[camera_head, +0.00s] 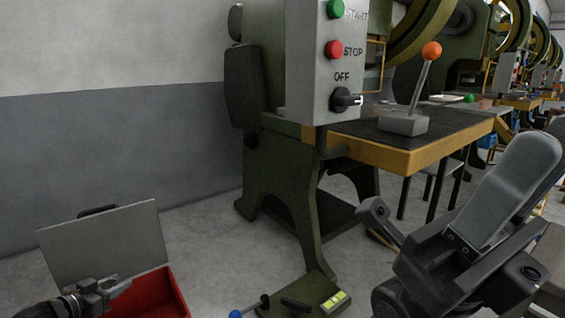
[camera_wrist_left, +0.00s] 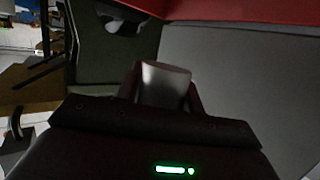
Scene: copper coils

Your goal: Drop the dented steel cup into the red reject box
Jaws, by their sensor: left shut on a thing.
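The steel cup (camera_wrist_left: 163,84) shows as a pale grey metal piece between the dark fingers of my left gripper (camera_wrist_left: 163,90) in the left wrist view. That gripper is shut on it. No dent can be made out. In the head view my left gripper (camera_head: 112,287) is at the lower left, over the left part of the open red reject box (camera_head: 172,291). The box's red rim also crosses the top of the wrist view (camera_wrist_left: 250,12). The box's inside is mostly hidden. I cannot make out my right gripper.
A grey lid (camera_head: 105,240) stands up behind the box. A green press (camera_head: 290,190) with a yellow-edged table (camera_head: 405,158) stands in the middle. A pedal (camera_head: 315,296) lies on the floor at its foot. A large dark grey jointed form (camera_head: 470,245) fills the lower right.

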